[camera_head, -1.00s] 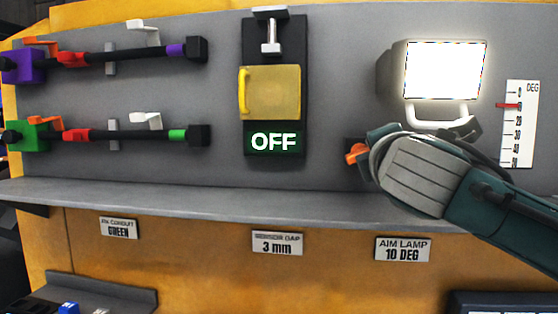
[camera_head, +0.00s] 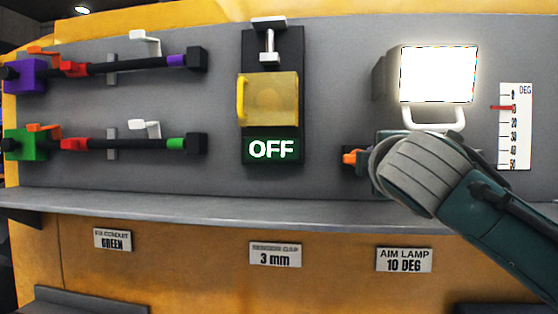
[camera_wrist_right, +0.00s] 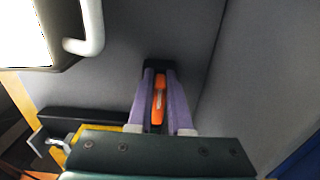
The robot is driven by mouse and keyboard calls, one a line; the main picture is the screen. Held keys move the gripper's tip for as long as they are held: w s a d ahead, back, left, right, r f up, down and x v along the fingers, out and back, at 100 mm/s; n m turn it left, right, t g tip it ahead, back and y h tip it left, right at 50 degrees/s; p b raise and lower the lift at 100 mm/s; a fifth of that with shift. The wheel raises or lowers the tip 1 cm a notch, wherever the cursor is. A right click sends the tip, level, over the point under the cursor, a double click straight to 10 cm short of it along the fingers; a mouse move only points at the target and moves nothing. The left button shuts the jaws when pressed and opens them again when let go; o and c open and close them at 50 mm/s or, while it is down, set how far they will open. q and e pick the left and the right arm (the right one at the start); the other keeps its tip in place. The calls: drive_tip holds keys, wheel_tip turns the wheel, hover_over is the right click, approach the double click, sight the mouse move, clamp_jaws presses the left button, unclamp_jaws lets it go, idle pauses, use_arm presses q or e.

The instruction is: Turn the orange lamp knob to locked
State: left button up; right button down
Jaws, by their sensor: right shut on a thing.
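The orange lamp knob (camera_head: 352,157) shows in the head view as a small orange end beside my right gripper, below the lamp. In the right wrist view the knob (camera_wrist_right: 158,100) is a long orange bar between the two pale purple fingers of my right gripper (camera_wrist_right: 159,76), which are shut on it. In the head view my right wrist hides most of the knob and the fingers. The lit lamp (camera_head: 438,75) with its white handle (camera_head: 434,121) is above. My left gripper is not in view.
A scale (camera_head: 515,128) right of the lamp has its red pointer near 10. A label (camera_head: 404,260) reads AIM LAMP 10 DEG. A grey ledge (camera_head: 230,209) runs below the panel. A yellow cover (camera_head: 272,98) and an OFF sign (camera_head: 271,150) are left of the lamp.

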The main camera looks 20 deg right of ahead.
drive_tip(key=shift+a+f, duration=0.1)
drive_tip(key=shift+a, duration=0.05)
drive_tip(key=c, duration=0.8)
unclamp_jaws()
drive_tip(key=shift+c, duration=0.2)
drive_tip(key=b+v, duration=0.4)
drive_tip(key=v, duration=0.6)
